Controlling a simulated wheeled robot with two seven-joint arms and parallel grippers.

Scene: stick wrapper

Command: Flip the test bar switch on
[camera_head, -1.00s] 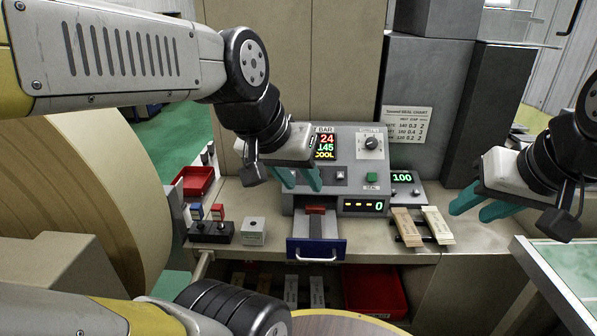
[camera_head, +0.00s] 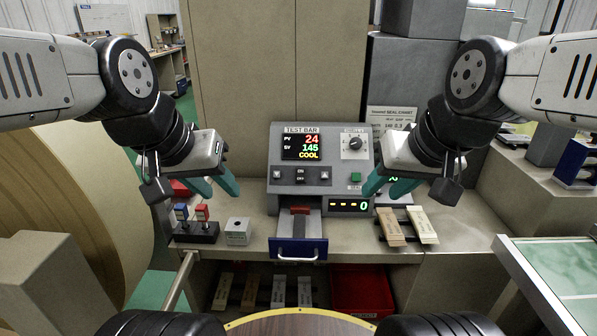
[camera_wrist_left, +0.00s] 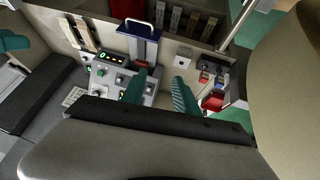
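The test bar unit (camera_head: 282,160) is a grey box on the bench, with a screen (camera_head: 302,148) reading 24, 145 and COOL. Its dark switch (camera_head: 300,176), marked ON and OFF, is below the screen between two arrow buttons; its position is too small to tell. My left gripper (camera_head: 214,187) is open and empty, left of the unit and apart from it. Its two teal fingers stand apart in the left wrist view (camera_wrist_left: 160,92), where the unit (camera_wrist_left: 103,76) shows upside down. My right gripper (camera_head: 388,186) is open and empty, near the unit's right edge.
A blue-fronted drawer (camera_head: 290,247) sticks out below the unit. A small switch block (camera_head: 196,232) and a grey cube (camera_head: 238,232) stand at left, wooden sticks (camera_head: 391,228) at right. A red bin (camera_head: 362,290) is below. A big roll (camera_head: 75,200) fills the left.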

